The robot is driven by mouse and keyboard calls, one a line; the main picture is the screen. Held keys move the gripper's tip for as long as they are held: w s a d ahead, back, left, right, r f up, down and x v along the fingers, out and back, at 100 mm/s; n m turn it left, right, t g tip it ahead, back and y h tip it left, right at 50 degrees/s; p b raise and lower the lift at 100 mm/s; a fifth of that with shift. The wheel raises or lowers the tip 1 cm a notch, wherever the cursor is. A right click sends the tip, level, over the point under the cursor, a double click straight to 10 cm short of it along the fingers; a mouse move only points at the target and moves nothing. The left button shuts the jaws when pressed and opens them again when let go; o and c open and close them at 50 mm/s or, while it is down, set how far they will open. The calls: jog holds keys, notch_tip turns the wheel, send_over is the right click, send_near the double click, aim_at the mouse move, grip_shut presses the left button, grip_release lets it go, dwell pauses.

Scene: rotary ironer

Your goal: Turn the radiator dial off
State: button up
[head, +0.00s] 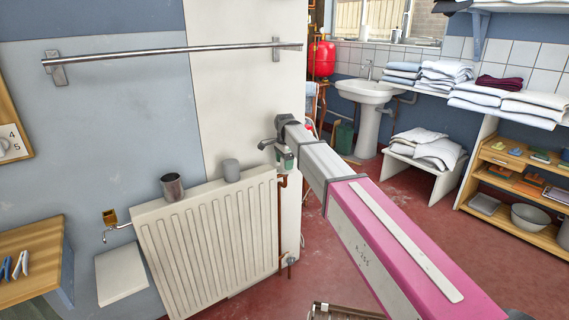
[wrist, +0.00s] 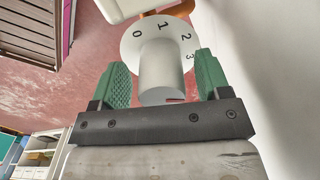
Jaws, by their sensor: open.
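The white radiator (head: 210,235) hangs on the wall at the left in the head view. Its dial (wrist: 158,65) shows in the wrist view as a round white plate marked 0, 1, 2 and 3, with a pale stem or knob toward me. My gripper (wrist: 160,78) is open, with one green ridged finger on each side of the knob. A gap shows at the left finger; the right finger is close to the knob, and I cannot tell if it touches. In the head view my gripper (head: 280,152) is by the radiator's upper right corner and hides the dial.
A metal cup (head: 172,186) and a grey cylinder (head: 231,170) stand on the radiator's top. A copper pipe (head: 282,225) runs down beside its right end. The wall is close on the right in the wrist view. Open red floor (head: 390,185) lies to the right.

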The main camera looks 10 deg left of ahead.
jog(key=shift+f, duration=0.15)
jog(key=c, duration=0.9)
